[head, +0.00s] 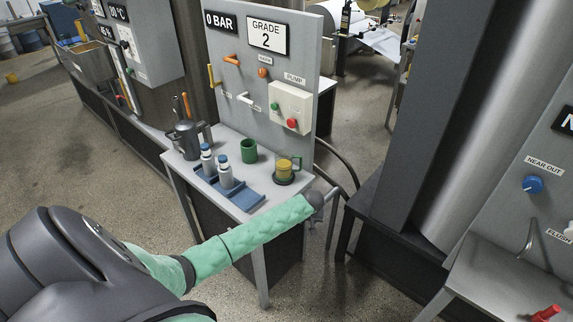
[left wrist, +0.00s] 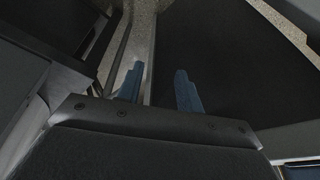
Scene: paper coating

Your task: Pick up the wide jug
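A dark grey metal jug (head: 187,141) with a wide body stands at the left back of the small table (head: 229,147), with sticks or handles rising from or behind it. It looks like the wide jug. My left arm reaches in from the left in a green sleeve. My left gripper (head: 322,201) is past the table's front right corner, well away from the jug. In the left wrist view my left gripper (left wrist: 159,77) has two blue fingers apart with nothing between them. The jug does not show in that view. My right gripper is not in view.
A green cup (head: 249,151) and a yellow mug (head: 284,170) on a dark round base stand to the right. A grey control panel (head: 262,88) rises behind.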

